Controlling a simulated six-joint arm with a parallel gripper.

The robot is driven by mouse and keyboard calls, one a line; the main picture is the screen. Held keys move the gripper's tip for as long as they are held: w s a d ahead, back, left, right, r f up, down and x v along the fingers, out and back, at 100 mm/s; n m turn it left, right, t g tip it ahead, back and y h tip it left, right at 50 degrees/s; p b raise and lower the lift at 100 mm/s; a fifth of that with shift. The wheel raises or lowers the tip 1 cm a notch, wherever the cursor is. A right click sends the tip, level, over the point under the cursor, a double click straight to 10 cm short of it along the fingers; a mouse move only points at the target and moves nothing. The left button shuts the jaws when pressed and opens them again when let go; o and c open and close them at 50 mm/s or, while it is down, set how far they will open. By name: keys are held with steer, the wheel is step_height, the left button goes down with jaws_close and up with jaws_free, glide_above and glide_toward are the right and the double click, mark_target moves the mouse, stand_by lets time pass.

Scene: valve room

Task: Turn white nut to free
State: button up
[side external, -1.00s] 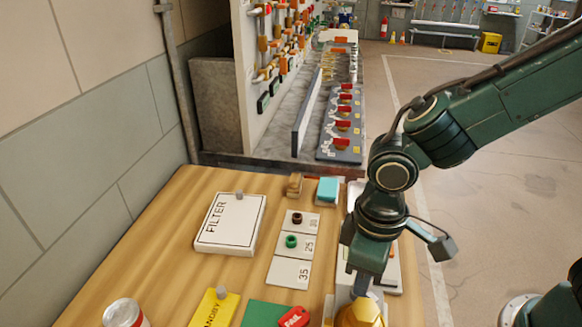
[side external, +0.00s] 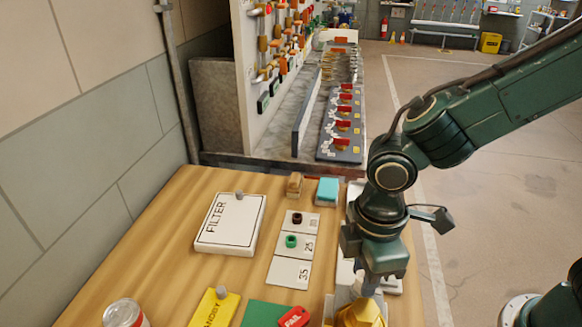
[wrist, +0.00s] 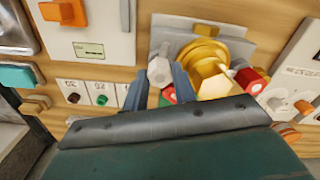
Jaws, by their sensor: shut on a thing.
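The white nut (wrist: 160,71) is a pale grey-white hexagonal piece in the wrist view. It sits between the two fingers of my gripper (wrist: 158,84), which are shut on it. It is beside a gold valve fitting (wrist: 212,72) with a large hexagonal face. In the side external view my gripper (side external: 369,286) points down at the gold fitting (side external: 360,314), near the bottom edge. A pale bit of the nut shows between the fingers there. The threads and how far the nut is turned are hidden.
A numbered white card (side external: 290,271) holds a dark nut (side external: 297,218) and a green nut (side external: 291,241); its 35 square is bare. A FILTER box (side external: 231,222), yellow STANDBY card (side external: 214,309), red FAIL tag (side external: 293,317) and can (side external: 125,313) lie around.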

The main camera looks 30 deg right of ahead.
steer(key=o, duration=1)
steer(key=shift+m, duration=0.4)
